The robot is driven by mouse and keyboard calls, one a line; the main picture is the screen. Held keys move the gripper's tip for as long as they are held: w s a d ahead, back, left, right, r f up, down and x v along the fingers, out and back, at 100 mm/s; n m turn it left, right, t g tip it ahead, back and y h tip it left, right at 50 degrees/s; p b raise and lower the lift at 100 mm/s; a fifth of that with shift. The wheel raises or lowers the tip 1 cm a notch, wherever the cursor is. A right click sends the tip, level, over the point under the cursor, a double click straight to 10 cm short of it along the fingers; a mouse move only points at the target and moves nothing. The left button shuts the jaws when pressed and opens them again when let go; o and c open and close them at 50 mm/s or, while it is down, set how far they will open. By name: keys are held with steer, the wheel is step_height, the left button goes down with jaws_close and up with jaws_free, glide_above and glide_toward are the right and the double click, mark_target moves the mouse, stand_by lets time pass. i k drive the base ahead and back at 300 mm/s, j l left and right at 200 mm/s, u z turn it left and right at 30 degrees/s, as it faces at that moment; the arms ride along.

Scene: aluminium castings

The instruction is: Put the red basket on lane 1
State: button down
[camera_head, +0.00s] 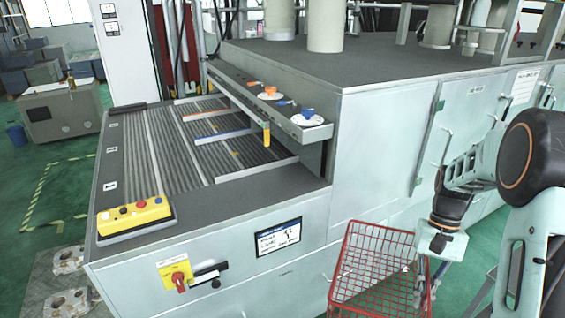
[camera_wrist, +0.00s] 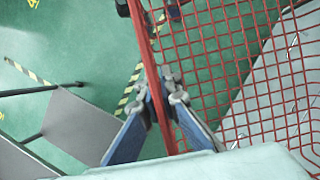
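The red wire basket (camera_head: 372,240) is in front of the machine at the lower right of the head view, its lower part cut off by the frame. Its mesh (camera_wrist: 245,70) fills the right of the wrist view. My gripper (camera_head: 432,268) is at the basket's right side. In the wrist view my gripper's fingers (camera_wrist: 168,98) are closed on the basket's red rim, one on each side. The roller bed (camera_head: 190,145) lies on the machine top to the left, split into lanes by pale rails. Its small labels are unreadable, so I cannot tell which is lane 1.
A yellow button box (camera_head: 134,216) sits on the bed's near left corner. A raised shelf (camera_head: 270,105) with colored knobs runs along the bed's right side. A red-yellow switch (camera_head: 176,275) and a screen (camera_head: 278,238) are on the front. The lanes look free of baskets.

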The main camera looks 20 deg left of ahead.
mark_target(199, 168)
steer(key=u, duration=1.05)
